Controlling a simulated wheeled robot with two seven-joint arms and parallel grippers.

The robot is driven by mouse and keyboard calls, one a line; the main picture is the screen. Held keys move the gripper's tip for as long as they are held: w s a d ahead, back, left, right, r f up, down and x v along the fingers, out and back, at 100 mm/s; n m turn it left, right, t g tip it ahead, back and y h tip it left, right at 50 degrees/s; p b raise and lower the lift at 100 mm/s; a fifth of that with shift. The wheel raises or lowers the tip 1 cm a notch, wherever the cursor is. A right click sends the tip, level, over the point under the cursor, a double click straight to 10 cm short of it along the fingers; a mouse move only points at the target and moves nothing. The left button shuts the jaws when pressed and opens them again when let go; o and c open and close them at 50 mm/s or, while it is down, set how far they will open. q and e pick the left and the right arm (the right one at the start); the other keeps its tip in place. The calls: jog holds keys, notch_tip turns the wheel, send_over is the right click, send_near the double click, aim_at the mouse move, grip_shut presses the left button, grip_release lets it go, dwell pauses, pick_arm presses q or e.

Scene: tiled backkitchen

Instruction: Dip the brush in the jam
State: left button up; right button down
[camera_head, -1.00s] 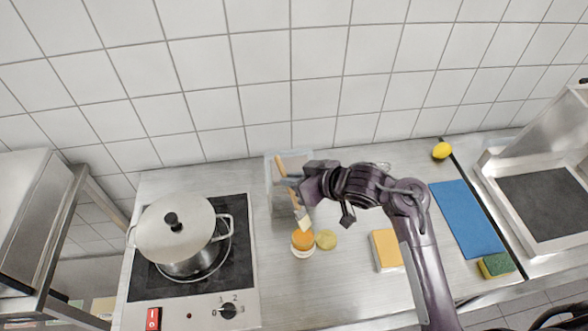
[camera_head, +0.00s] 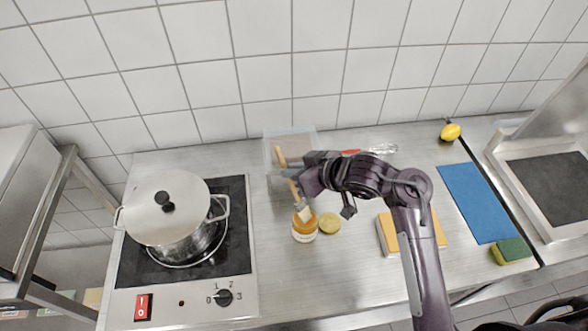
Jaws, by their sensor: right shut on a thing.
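The brush (camera_head: 294,188) has a wooden handle and pale bristles. My right gripper (camera_head: 288,176) is shut on its handle. The brush is tilted, with its handle end up and left and its bristles (camera_head: 304,214) down. The open jam jar (camera_head: 304,233) with orange contents stands on the counter just below. The bristles overlap the jar's mouth in the picture; I cannot tell how deep they reach inside. A round yellowish lid (camera_head: 329,223) lies right of the jar. My left gripper is not in view.
A clear plastic container (camera_head: 291,133) stands behind the gripper. A lidded pot (camera_head: 170,212) is on the stove at left. A yellow block (camera_head: 386,235), blue cloth (camera_head: 474,203), sponge (camera_head: 512,250) and lemon (camera_head: 450,132) lie to the right. The counter front of the jar is clear.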

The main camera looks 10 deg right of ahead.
jog(key=shift+f, duration=0.4)
dwell(0.8)
jog(key=shift+f+p, duration=0.3)
jog(key=shift+p, duration=0.5)
dwell(4.6)
notch_tip(320, 180, up, 7)
jog(key=p, duration=0.8)
jog(key=shift+r, duration=0.15)
